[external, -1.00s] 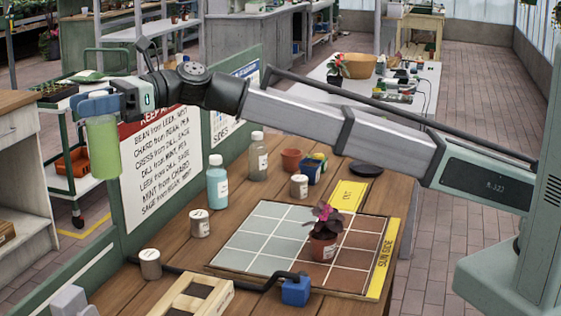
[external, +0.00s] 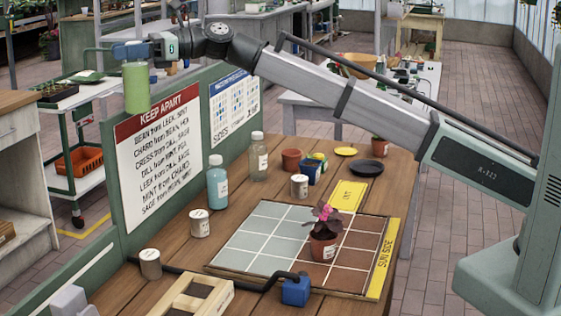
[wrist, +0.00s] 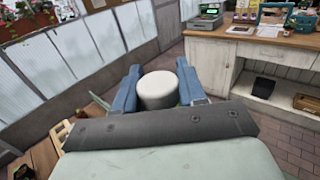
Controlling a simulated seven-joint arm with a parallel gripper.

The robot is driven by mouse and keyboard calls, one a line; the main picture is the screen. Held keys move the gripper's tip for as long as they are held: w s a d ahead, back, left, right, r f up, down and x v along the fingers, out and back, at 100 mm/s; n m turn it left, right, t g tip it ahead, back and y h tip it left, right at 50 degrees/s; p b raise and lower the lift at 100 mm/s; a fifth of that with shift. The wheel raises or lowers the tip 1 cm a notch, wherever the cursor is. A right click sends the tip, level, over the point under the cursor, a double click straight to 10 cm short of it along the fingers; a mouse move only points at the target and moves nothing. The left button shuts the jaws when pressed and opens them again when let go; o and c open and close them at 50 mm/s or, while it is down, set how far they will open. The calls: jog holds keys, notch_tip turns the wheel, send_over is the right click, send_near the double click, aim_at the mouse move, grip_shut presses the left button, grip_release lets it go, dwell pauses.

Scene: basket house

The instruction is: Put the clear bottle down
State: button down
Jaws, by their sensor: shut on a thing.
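My gripper (external: 131,50) is shut on a green bottle (external: 137,88), which hangs upright high up, in front of the top left of the sign board. In the wrist view its pale round cap (wrist: 157,88) sits between my two blue fingers (wrist: 156,92). A clear bottle (external: 258,160) with a pale cap and a white label stands upright on the wooden table near the board, well apart from my gripper.
A blue bottle (external: 217,183) and a white-labelled tin (external: 200,223) stand along the board. A gridded tray (external: 262,238) holds a potted plant (external: 323,245). The KEEP APART board (external: 160,150) edges the table.

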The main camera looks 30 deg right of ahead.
jog(key=w+d+m+t+h, duration=0.25)
jog(key=w+d+t, duration=0.25)
jog(key=w+d, duration=1.2)
jog(key=w+d+m+t+h, duration=0.1)
jog(key=w+d+m+t, duration=0.35)
jog(key=w+d, duration=1.25)
jog(key=w+d+m+t+h, duration=0.2)
jog(key=d+h, duration=0.1)
jog(key=d, duration=1.3)
jog(key=w+d+m+t+h, duration=0.2)
jog(key=d, duration=1.4)
jog(key=w+d+m+t+h, duration=0.2)
jog(key=w+d+h, duration=0.1)
jog(key=d, duration=1.2)
notch_tip(320, 180, down, 36)
jog(key=shift+s, duration=0.2)
jog(key=shift+a, duration=0.1)
jog(key=c, duration=0.6)
grip_release()
jog(key=shift+f, duration=0.1)
jog(key=shift+c, duration=0.2)
